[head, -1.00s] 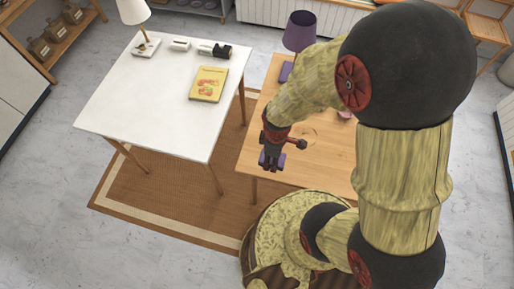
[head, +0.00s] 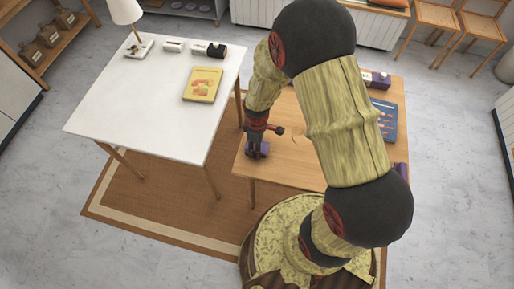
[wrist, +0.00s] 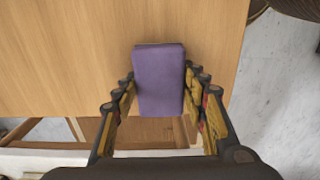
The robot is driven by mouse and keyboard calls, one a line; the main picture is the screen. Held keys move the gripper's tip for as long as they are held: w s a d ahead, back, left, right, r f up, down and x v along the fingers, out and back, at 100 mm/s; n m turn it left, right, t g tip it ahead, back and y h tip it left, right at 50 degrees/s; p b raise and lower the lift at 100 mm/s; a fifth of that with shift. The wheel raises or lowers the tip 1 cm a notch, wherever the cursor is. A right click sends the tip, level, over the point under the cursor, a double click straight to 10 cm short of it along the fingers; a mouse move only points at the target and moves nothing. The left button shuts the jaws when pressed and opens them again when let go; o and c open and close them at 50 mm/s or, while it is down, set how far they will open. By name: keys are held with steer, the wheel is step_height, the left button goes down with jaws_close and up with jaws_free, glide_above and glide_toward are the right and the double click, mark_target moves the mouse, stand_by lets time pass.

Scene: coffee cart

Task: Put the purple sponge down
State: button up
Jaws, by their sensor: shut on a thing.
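The purple sponge (wrist: 159,82) is a soft block between the two fingers of my gripper (wrist: 160,95) in the wrist view. In the head view, my gripper (head: 257,147) points down near the left front edge of the wooden table (head: 290,172), with a little of the sponge (head: 262,151) showing at its tip. The fingers are shut on the sponge. The wooden tabletop (wrist: 60,60) lies below and beyond it, and its edge passes under the sponge. I cannot tell whether the sponge touches the table.
A white table (head: 150,105) with a yellow book (head: 203,84) stands to the left. A blue book or board (head: 386,120) lies on the wooden table's right side, with a purple item (head: 377,80) behind it. My arm hides much of the tabletop.

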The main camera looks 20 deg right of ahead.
steer(key=shift+f, duration=0.3)
steer(key=shift+f, duration=0.3)
steer(key=shift+s+f+b, duration=0.25)
steer(key=shift+f+b, duration=0.1)
steer(key=shift+f, duration=0.05)
steer(key=shift+c, duration=0.4)
steer(key=o, duration=0.9)
steer(key=shift+c, duration=0.2)
steer(key=shift+o, duration=1.4)
steer(key=shift+f, duration=0.2)
steer(key=shift+o, duration=0.8)
steer(key=shift+w+r, duration=0.1)
steer(key=shift+r, duration=0.15)
